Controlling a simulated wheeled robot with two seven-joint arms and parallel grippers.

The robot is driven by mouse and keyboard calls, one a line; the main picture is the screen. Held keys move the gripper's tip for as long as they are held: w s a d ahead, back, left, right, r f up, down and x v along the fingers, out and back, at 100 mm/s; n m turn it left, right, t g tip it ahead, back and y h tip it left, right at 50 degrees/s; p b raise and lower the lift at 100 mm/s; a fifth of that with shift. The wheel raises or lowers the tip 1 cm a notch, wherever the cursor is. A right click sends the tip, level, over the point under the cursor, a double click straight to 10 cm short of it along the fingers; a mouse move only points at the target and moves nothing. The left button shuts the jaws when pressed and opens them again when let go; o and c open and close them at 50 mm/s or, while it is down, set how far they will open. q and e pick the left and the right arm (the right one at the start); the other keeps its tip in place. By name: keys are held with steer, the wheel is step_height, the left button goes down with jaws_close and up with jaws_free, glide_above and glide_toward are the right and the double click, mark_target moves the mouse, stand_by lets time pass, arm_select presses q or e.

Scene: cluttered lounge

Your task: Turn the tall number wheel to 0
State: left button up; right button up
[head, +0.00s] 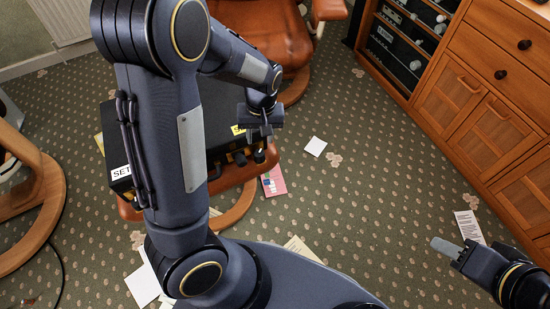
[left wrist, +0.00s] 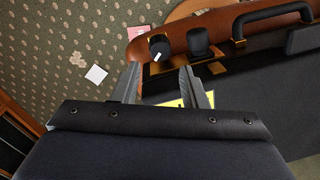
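A black box (head: 222,112) with a white "SET" label (head: 121,172) and yellow labels sits on a leather stool (head: 234,178). Dark knobs line its near edge. In the left wrist view these include a knob with a white mark (left wrist: 159,46) and a plain upright knob (left wrist: 198,41). I cannot tell which is the tall number wheel, and no digits are readable. My left gripper (head: 262,132) is over the box's right end. Its fingers (left wrist: 160,72) are apart and empty, with the marked knob showing beyond their tips. My right gripper (head: 447,247) is low at the right, away from the box.
A black handle (left wrist: 274,20) stands along the same edge as the knobs. My left arm hides much of the box in the head view. Papers and a pink card (head: 273,181) lie on the patterned carpet. A wooden cabinet (head: 480,85) stands at the right.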

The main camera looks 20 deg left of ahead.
mark_target(259, 153)
arm_select(q)
steer(key=shift+a+f+n, duration=0.1)
steer(key=shift+a+n, duration=0.05)
steer(key=shift+n, duration=0.45)
steer(key=shift+f+b, duration=0.3)
steer(key=shift+f, duration=0.05)
step_height(259, 153, down, 7)
steer(key=b, duration=0.3)
steer(key=shift+a, duration=0.15)
steer(key=shift+r, duration=0.1)
steer(key=shift+c, duration=0.2)
